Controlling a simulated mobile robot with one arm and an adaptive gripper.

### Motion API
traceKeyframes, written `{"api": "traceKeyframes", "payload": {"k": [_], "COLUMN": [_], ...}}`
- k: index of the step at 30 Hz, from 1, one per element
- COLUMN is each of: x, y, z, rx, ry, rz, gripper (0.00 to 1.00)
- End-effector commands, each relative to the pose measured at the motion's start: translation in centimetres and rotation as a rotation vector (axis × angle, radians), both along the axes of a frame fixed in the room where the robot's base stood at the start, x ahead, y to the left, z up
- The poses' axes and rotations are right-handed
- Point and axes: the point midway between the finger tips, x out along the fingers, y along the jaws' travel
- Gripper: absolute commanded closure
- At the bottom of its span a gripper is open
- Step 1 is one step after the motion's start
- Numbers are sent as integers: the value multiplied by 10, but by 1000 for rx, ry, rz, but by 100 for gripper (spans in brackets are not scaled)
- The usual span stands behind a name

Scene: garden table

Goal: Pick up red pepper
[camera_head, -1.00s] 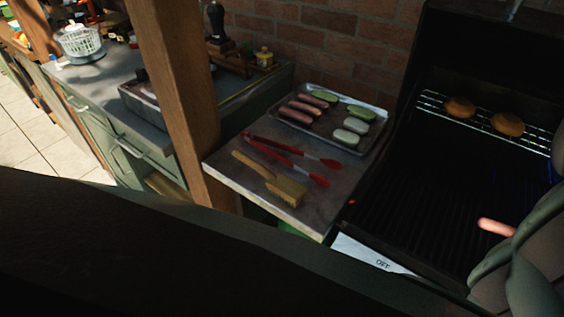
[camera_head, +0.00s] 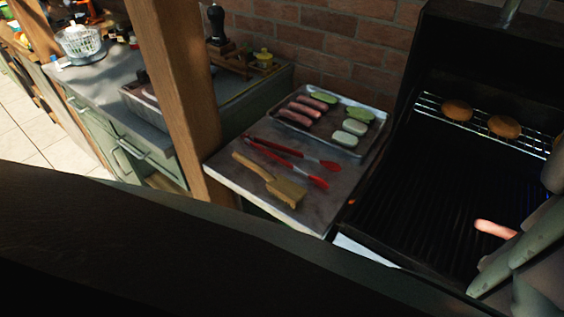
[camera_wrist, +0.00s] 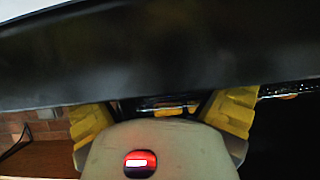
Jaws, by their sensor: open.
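I cannot make out a red pepper in either view. My gripper (camera_wrist: 163,110) shows in the wrist view, with its two yellow finger pads spread wide apart. It is open, and I see nothing between the pads. A large dark surface fills the upper part of that view and hides much of what lies beyond. The head view does not show the fingers clearly.
The grill grate (camera_head: 416,203) at right holds a sausage (camera_head: 495,229), with two round patties (camera_head: 457,110) on its rack.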

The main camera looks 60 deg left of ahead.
Motion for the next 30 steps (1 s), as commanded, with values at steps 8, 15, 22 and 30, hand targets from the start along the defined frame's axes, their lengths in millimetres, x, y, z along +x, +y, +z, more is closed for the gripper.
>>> {"api": "traceKeyframes", "payload": {"k": [8, 15, 22, 30], "x": [0, 0, 0, 0], "y": [1, 0, 0, -1], "z": [0, 0, 0, 1], "rx": [1, 0, 1, 0], "ry": [0, 0, 0, 0], "rz": [2, 1, 0, -1], "gripper": [24, 49, 55, 62]}}
